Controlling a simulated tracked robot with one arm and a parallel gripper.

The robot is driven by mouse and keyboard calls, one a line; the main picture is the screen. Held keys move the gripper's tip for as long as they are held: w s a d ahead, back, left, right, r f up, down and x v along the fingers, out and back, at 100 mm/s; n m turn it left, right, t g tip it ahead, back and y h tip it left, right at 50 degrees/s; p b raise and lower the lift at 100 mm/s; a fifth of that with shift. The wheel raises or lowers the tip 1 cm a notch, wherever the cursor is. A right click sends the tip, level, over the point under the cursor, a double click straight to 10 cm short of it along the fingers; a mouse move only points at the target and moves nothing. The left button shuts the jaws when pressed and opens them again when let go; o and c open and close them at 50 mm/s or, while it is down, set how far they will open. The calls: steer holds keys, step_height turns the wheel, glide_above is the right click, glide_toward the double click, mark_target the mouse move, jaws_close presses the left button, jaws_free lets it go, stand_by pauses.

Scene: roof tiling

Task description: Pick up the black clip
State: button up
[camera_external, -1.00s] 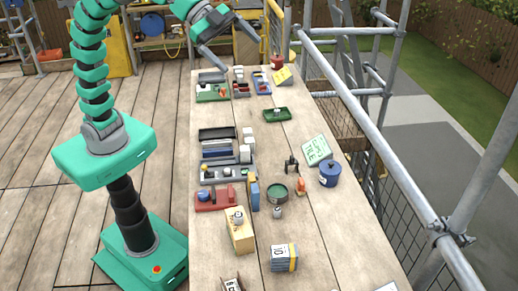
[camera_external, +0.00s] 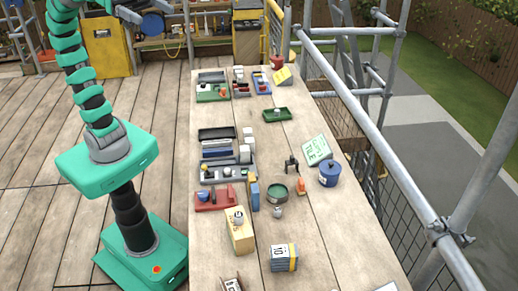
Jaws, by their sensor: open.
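The black clip (camera_external: 291,163) stands on the wooden table, right of the middle, between the grey parts tray and the green-white card. It looks small and dark, with short prongs on its lower side. My arm reaches up out of the top left of the picture. My gripper's fingers are not in view, and nothing of mine is near the clip.
Near the clip are a blue pot (camera_external: 329,174), a green-white card (camera_external: 316,150), a round green tin (camera_external: 277,193) and an orange item (camera_external: 301,187). A grey tray (camera_external: 226,173) lies left. Scaffold rails (camera_external: 385,150) run along the right. Bare table (camera_external: 285,137) lies behind the clip.

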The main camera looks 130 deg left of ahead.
steer(key=c, duration=0.4)
steer(key=shift+c, duration=0.2)
